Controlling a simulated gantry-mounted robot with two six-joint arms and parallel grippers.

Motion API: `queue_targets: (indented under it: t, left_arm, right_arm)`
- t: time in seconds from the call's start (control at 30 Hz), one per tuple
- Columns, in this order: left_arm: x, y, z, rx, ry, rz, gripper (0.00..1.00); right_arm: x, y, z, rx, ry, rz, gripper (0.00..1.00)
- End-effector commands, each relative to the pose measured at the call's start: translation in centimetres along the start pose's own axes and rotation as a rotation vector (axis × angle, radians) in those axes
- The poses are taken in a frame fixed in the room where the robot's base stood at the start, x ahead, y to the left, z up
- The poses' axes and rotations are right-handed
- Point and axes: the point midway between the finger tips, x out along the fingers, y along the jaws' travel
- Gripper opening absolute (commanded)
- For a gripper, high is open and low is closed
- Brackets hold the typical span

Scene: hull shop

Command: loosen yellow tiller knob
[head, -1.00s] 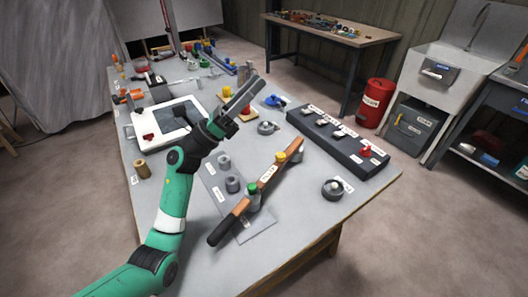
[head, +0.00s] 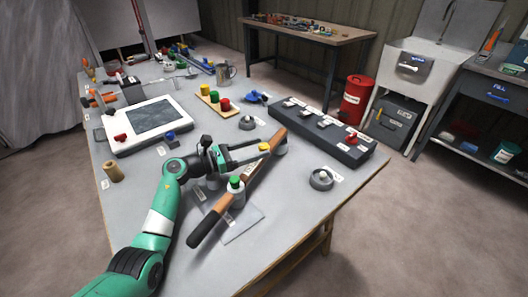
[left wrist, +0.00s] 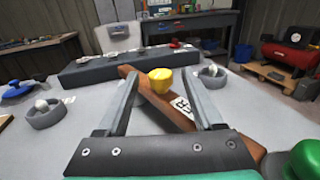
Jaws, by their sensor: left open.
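The yellow tiller knob (head: 264,147) sits on the wooden tiller (head: 262,158), toward its far end. In the left wrist view the knob (left wrist: 160,82) shows ahead of and between the two fingers. My left gripper (head: 262,152) is open, with its fingertips close to the knob. I cannot tell whether either finger touches it. A green knob (head: 235,184) stands on a grey fitting at the tiller's nearer part, and it shows at the lower right of the left wrist view (left wrist: 306,160). My right gripper is not in view.
A dark block with several switches (head: 322,134) lies behind the tiller. A round grey fitting (head: 321,180) stands to its right. A white framed panel (head: 150,124) and a board with coloured knobs (head: 214,103) lie to the left. The table's front right is clear.

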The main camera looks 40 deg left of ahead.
Motion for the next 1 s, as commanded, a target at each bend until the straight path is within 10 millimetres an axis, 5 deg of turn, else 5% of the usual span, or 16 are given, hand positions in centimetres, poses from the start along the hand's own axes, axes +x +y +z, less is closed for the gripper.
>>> queue_targets:
  t: [0.2,0.47,0.83,1.0]
  left_arm:
    - [2.6,0.0,-0.1,-0.001,-0.001,-0.002,0.68]
    - [2.7,0.0,0.1,-0.001,-0.001,0.000,0.68]
    - [2.7,0.0,0.1,-0.001,-0.001,0.000,0.03]
    - [2.7,0.0,0.1,-0.001,-0.001,0.001,0.00]
  right_arm:
    - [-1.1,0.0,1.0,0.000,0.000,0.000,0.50]
    - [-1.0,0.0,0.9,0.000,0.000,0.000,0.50]
    - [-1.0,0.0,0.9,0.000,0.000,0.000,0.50]
    - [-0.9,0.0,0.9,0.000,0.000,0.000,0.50]
